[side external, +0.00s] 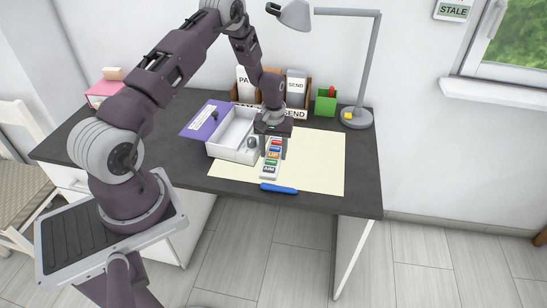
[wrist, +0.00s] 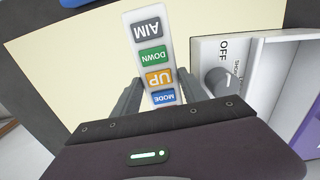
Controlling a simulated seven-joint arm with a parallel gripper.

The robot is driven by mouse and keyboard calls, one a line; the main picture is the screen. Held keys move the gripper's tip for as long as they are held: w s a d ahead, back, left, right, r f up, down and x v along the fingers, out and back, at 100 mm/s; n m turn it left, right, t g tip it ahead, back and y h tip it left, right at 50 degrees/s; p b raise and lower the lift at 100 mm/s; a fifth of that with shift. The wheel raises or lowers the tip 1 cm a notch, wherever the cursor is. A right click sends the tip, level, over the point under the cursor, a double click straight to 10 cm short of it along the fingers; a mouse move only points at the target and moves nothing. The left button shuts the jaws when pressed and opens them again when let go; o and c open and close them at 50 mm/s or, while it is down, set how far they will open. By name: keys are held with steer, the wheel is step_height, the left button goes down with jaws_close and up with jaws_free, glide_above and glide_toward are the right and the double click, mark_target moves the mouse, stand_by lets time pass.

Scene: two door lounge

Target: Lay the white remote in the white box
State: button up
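The white remote (side external: 270,167) lies on the cream sheet, just right of the white box, with several coloured buttons. In the wrist view the remote (wrist: 149,45) shows labels AIM, DOWN, UP and MODE. My gripper (side external: 272,153) points down over the remote's far part. In the wrist view the fingers of my gripper (wrist: 160,88) stand on either side of the remote, apart, with a narrow gap seeming to show beside it. The open white box (side external: 225,152) stands close left of my gripper; it also shows in the wrist view (wrist: 285,80).
A grey knob (wrist: 217,80) beside OFF lettering is at the box's near end. A blue pen (side external: 279,188) lies at the desk's front edge. A purple folder (side external: 197,124), green holder (side external: 325,104) and lamp (side external: 358,118) stand around. The cream sheet (side external: 322,160) is clear on the right.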

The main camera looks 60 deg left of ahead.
jaws_close()
steer(key=shift+r, duration=0.3)
step_height(320, 180, up, 9)
steer(key=s+d+r+m, duration=0.3)
steer(key=d+r+m, duration=0.15)
steer(key=d, duration=0.35)
steer(key=s+d+r+m, duration=0.3)
steer(key=d+r+m, duration=0.15)
steer(key=d, duration=0.35)
steer(key=n, duration=0.8)
glide_above(236, 136)
step_height(236, 136, down, 7)
step_height(236, 136, down, 10)
steer(key=shift+f, duration=0.1)
